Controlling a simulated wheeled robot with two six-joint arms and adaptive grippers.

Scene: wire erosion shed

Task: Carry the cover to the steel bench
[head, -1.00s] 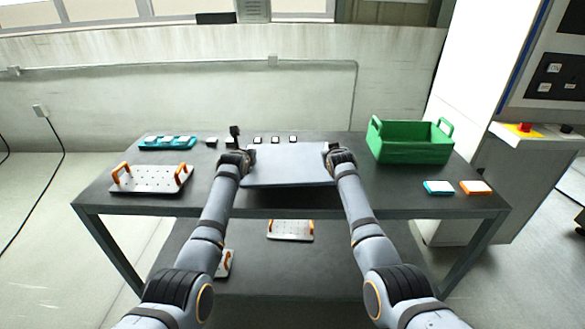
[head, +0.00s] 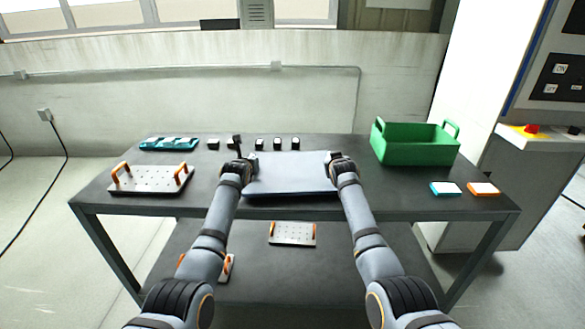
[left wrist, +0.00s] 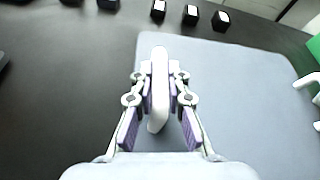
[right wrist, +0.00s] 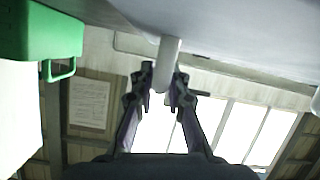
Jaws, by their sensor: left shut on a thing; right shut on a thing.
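The cover (head: 290,173) is a flat grey-blue panel over the front middle of the dark bench (head: 400,190). I cannot tell whether it touches the bench top. My left gripper (head: 237,168) is shut on a pale handle at the cover's left side; in the left wrist view that handle (left wrist: 159,85) stands between the fingers, with the panel (left wrist: 225,100) beneath.
A green crate (head: 415,148) stands at the back right of the bench. A plate with orange handles (head: 150,180) lies at the left. Small black blocks (head: 277,143) and teal pieces (head: 168,143) line the back. Teal (head: 445,188) and orange (head: 483,188) boxes lie right.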

